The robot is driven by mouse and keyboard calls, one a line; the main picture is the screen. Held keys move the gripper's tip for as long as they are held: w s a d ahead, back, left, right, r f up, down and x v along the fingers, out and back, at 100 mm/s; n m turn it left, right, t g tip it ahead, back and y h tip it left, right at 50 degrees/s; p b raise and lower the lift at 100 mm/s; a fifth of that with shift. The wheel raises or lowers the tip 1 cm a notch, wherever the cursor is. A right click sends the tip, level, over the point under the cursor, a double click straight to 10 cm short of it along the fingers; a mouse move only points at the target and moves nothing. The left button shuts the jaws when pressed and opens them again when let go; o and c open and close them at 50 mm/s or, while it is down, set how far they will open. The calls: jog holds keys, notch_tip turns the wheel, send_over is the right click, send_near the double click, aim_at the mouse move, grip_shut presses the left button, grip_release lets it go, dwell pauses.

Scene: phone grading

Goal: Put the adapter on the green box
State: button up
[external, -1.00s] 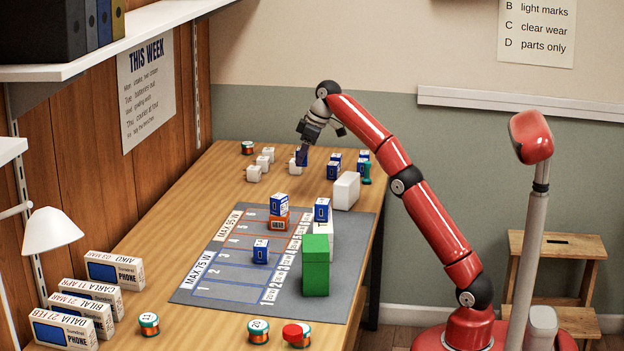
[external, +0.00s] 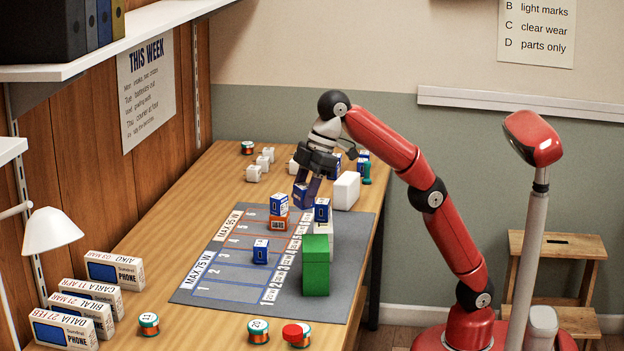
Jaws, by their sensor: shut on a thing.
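My gripper (external: 307,184) is shut on a blue adapter (external: 301,195) with a pale label and holds it in the air over the back part of the grey mat, behind the green box. The fingers hide part of it. The green box (external: 316,272) stands upright at the right front of the mat. Its top is bare, and the gripper is apart from it.
Blue adapters stand on an orange block (external: 277,223), on a white block (external: 327,245) behind the green box, and on the mat (external: 225,285). A larger white box (external: 346,190) stands behind the mat. Several phone boxes (external: 62,328) line the left edge.

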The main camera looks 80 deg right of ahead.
aim_at(310, 244)
jog(key=shift+n, duration=0.4)
jog(key=shift+s+a+f, duration=0.5)
jog(key=shift+s+a, duration=0.35)
jog(key=shift+s+a+f, duration=0.5)
jog(key=shift+s+a, duration=0.3)
jog(key=shift+s, duration=0.05)
jog(key=shift+f+b, duration=1)
jog(key=shift+f, duration=1.6)
jog(key=shift+f, duration=0.1)
jog(key=o, duration=1)
jog(key=shift+c, duration=0.2)
jog(key=p+v, duration=0.2)
jog(key=v, duration=1)
jog(key=shift+w, duration=0.15)
